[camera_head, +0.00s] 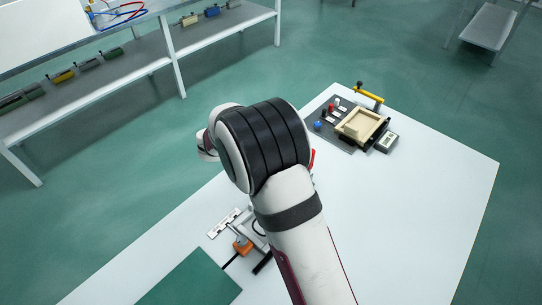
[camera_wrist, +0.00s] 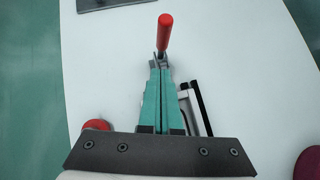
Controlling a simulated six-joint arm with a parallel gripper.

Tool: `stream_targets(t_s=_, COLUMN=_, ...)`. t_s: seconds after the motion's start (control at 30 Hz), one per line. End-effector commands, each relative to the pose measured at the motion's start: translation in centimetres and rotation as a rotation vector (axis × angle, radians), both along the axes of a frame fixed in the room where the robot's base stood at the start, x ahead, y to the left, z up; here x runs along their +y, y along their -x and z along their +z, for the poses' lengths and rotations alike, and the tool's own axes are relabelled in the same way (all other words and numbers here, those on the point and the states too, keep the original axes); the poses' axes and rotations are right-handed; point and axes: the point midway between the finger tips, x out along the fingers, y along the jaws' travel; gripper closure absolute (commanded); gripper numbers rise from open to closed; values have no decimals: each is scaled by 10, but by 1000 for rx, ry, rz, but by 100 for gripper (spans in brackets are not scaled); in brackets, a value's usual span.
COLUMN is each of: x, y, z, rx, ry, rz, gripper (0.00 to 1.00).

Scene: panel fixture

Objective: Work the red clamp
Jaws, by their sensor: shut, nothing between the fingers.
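The red clamp handle (camera_wrist: 165,33) stands out beyond my fingertips in the wrist view. A small part of it, a red sliver (camera_head: 313,158), shows beside my arm in the head view. My gripper (camera_wrist: 159,66) has two teal fingers lying together, shut and empty. Their tips appear close to the base of the red handle; I cannot tell if they touch it. A silver and black metal part (camera_wrist: 194,106) lies right of the fingers. Most of the clamp is hidden by my fingers, and in the head view my arm hides the gripper.
A red round piece (camera_wrist: 97,125) is left of my fingers. On the white table (camera_head: 415,220), a dark panel with a beige tray (camera_head: 357,126) sits at the back, and metal parts with an orange block (camera_head: 242,246) lie near a green mat (camera_head: 190,280). The table's right side is clear.

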Motion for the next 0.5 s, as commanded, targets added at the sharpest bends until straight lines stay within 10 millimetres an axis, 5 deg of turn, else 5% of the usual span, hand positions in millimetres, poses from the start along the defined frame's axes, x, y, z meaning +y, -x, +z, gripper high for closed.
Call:
stream_targets(t_s=0.2, x=-31, y=-15, z=-8, rx=-1, ry=-2, rz=-5, gripper=100)
stream_targets(t_s=0.5, x=-43, y=-21, z=-7, rx=0, ry=-1, rz=-2, gripper=100)
